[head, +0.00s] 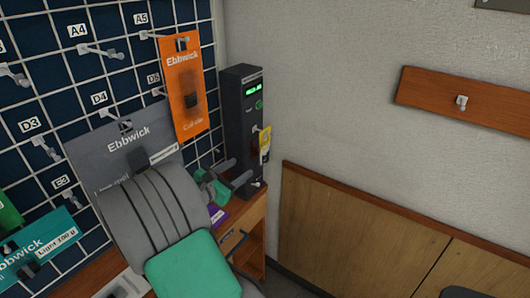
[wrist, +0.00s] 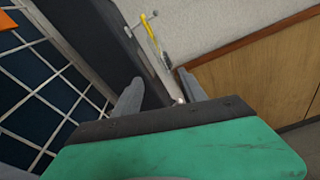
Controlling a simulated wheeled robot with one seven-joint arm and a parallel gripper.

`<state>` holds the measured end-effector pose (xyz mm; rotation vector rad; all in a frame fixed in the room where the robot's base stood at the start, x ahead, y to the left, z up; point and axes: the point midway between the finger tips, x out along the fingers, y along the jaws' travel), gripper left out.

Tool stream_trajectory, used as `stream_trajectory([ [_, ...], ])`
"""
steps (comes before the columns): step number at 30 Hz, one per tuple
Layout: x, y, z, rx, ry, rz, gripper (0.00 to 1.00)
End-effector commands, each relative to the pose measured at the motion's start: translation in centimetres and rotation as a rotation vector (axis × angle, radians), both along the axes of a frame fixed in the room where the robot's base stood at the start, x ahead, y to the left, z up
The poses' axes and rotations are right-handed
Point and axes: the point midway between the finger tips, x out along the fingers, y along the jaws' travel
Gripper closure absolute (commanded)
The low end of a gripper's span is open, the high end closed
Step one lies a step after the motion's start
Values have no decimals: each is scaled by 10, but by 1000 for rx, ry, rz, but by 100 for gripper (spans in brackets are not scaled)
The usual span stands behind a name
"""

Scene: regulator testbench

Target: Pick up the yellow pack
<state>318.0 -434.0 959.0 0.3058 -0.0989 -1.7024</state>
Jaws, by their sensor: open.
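A small yellow pack (head: 265,141) with a pale lower part hangs at the right side of a tall dark device (head: 240,125). In the wrist view a narrow yellow strip (wrist: 150,34) shows near a metal peg, seen nearly edge-on. My gripper (head: 239,171) is open and empty, low in front of the device, below and left of the yellow pack. In the wrist view my gripper's two grey fingers (wrist: 162,88) are spread apart, with the yellow strip above and beyond them. I see no contact with the pack.
A dark grid board with pegs (head: 95,70) stands on the left. It bears an orange pack (head: 182,90), a grey pack (head: 125,150), partly behind my arm, and a teal pack (head: 40,245). A purple item (head: 218,215) lies low near my gripper. Wood panels (head: 340,225) line the right wall.

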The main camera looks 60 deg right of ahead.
Motion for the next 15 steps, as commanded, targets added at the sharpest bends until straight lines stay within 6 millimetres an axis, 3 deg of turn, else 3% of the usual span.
stream_trajectory([
  [4, -12, -16, 20, -102, 245, -13, 51],
  [15, -23, -79, 23, -109, 266, -16, 51],
])
